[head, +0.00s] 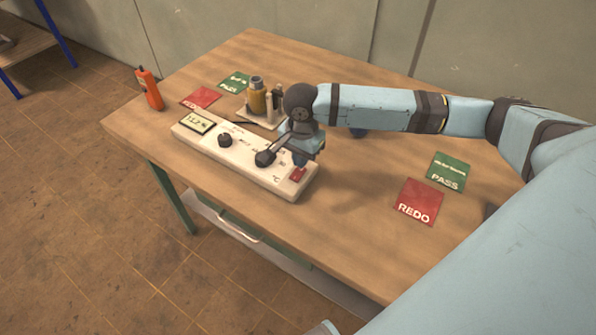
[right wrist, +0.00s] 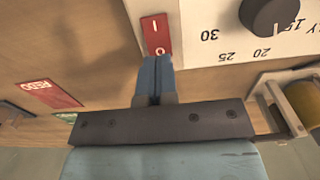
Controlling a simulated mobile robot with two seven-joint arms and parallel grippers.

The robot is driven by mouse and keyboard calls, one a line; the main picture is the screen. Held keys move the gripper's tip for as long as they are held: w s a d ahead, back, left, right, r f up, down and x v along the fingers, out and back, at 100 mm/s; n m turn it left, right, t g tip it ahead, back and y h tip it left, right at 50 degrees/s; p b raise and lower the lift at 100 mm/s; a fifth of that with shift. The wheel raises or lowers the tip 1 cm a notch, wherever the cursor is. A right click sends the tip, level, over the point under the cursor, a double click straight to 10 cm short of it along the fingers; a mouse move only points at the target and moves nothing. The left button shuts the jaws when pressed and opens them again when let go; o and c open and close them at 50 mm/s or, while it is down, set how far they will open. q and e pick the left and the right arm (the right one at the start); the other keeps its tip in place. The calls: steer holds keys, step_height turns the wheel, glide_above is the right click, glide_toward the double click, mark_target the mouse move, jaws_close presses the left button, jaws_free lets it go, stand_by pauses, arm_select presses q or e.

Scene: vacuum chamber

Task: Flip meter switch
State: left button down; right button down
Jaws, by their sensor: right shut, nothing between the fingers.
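The meter (head: 228,152) is a long white box on the wooden table, with a lit display (head: 197,122) at its left end and dark knobs. Its red rocker switch (head: 297,174) sits at the right end. In the right wrist view the switch (right wrist: 155,35) shows its I and O marks. My right gripper (head: 300,160) is shut and empty. Its blue fingertips (right wrist: 155,62) are right by the O end of the switch; I cannot tell whether they touch it. Which side of the rocker is pressed is unclear.
A yellow cylinder (head: 257,97) and small pale parts stand on a tray behind the meter. Red (head: 418,202) and green (head: 448,172) cards lie at the right, with another pair at the back left. The front right tabletop is clear.

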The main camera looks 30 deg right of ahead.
arm_select(q)
steer(key=shift+d+r, duration=0.1)
steer(key=shift+d, duration=0.05)
arm_select(e)
steer(key=shift+f, duration=0.35)
arm_select(q)
steer(key=shift+a, duration=0.2)
arm_select(e)
steer(key=shift+f, duration=0.45)
arm_select(q)
steer(key=shift+d+r, duration=0.1)
steer(key=shift+d, duration=0.15)
arm_select(e)
steer(key=shift+f, duration=0.35)
